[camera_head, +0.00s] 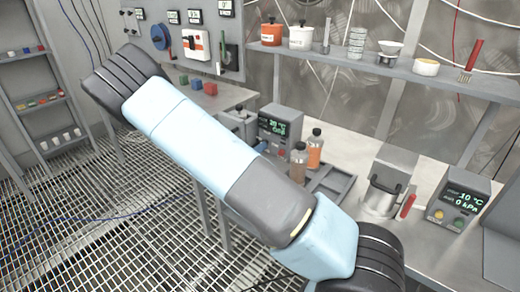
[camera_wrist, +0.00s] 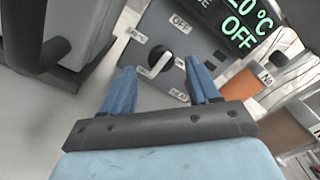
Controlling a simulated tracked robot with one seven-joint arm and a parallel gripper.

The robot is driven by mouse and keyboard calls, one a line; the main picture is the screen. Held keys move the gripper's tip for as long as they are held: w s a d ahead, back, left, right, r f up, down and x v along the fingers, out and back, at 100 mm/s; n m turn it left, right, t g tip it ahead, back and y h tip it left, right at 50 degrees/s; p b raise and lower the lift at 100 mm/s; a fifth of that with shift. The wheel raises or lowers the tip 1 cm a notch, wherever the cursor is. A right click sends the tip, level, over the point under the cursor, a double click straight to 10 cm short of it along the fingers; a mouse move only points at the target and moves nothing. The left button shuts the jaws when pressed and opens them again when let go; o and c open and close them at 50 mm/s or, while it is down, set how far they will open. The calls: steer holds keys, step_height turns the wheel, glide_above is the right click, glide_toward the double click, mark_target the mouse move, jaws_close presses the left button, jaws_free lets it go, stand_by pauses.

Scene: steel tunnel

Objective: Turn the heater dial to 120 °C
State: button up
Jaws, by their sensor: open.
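The heater display (camera_wrist: 238,25) is partly cut off in the wrist view and shows what looks like "20 °C" and "OFF". Below it is the round black dial (camera_wrist: 158,56) with a white mark, ringed by small labels, one reading OFF. The other labels are too small to read. My gripper (camera_wrist: 160,67) is open, its two blue fingers on either side of the dial; I cannot tell whether they touch it. In the head view the heater (camera_head: 279,127) stands on the bench with a green-lit display. My arm hides its lower part and most of my gripper there.
Two bottles (camera_head: 315,149) stand right of the heater, by a grey tray (camera_head: 335,188). Further right are a metal pot (camera_head: 382,192) and a box (camera_head: 458,205) reading 10 °C and 0 kPa. A shelf (camera_head: 420,74) with vessels runs above the bench.

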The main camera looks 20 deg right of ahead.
steer(key=shift+x, duration=1)
steer(key=shift+c, duration=0.2)
steer(key=c, duration=0.9)
steer(key=shift+d, duration=0.1)
steer(key=shift+c, duration=0.5)
